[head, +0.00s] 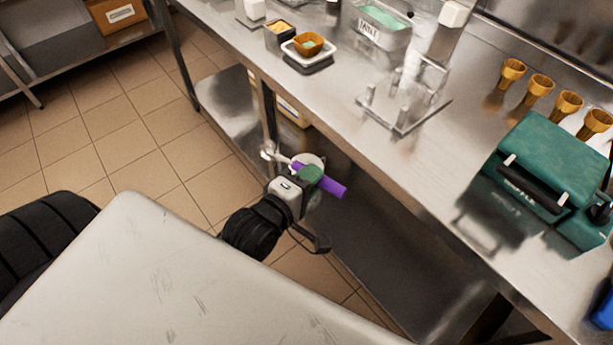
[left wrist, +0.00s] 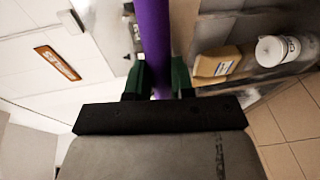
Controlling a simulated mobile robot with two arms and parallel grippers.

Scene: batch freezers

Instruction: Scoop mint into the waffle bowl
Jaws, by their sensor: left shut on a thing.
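My left gripper (head: 311,175) is shut on the purple handle of a scoop (head: 332,186), beside the steel counter's front edge. The scoop's pale head points left toward the counter leg. In the left wrist view the purple handle (left wrist: 153,40) runs up between the green fingers (left wrist: 159,80). The waffle bowl (head: 308,47) is golden brown and sits on a small white-topped stand near the counter's front edge; some green shows inside it. The mint tub (head: 383,38) is a labelled metal pan of pale green ice cream behind and right of the bowl. My right gripper is not in view.
A clear cone holder (head: 405,105) stands on the counter (head: 440,150). Several waffle cones (head: 512,72) stand toward the back right. A green waffle iron (head: 550,160) is at the right. A small dark container (head: 279,38) stands left of the bowl. Shelves lie below the counter.

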